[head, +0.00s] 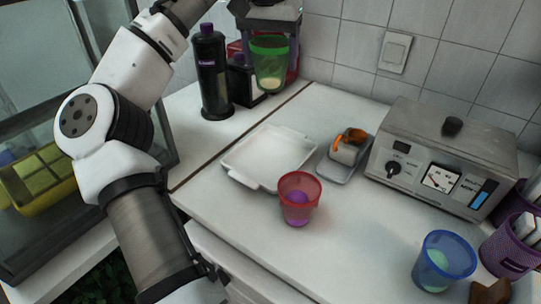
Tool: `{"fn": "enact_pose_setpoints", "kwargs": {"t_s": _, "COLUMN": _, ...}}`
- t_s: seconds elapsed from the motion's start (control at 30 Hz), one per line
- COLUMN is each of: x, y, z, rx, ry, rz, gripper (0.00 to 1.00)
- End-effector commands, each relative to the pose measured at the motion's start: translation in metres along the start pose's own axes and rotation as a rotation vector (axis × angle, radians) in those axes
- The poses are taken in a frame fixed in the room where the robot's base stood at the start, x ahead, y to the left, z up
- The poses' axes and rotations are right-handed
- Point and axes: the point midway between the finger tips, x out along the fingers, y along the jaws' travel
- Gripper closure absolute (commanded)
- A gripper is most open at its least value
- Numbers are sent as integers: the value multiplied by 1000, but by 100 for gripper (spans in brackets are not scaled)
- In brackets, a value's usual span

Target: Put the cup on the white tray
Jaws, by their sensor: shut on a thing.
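My gripper (269,35) is at the top of the head view, its fingers on either side of a translucent green cup (270,68). It is shut on this cup, which looks upright and has something pale yellow in its bottom. The white tray (243,182) lies empty on the white counter, below and in front of the green cup. A translucent red cup (300,205) with a purple ball inside stands by the tray's front right corner. A translucent blue cup (443,264) with something pale green inside stands at the lower right.
A small grey dish (335,174) with a white and orange item sits right of the tray, before a metal appliance (425,170). A black bottle (211,75) stands at the back left. Purple baskets (512,250) are at the right edge. The front middle counter is clear.

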Motion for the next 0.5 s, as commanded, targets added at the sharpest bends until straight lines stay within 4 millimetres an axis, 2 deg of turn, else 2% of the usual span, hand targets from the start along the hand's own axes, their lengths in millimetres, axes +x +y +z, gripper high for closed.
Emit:
{"fn": "enact_pose_setpoints", "kwargs": {"t_s": 0.17, "x": 29, "y": -1, "z": 4, "rx": 1, "ry": -2, "rz": 5, "gripper": 54}}
{"fn": "enact_pose_setpoints", "kwargs": {"t_s": 0.5, "x": 115, "y": -2, "z": 15, "rx": -2, "ry": -2, "rz": -1, "gripper": 54}}
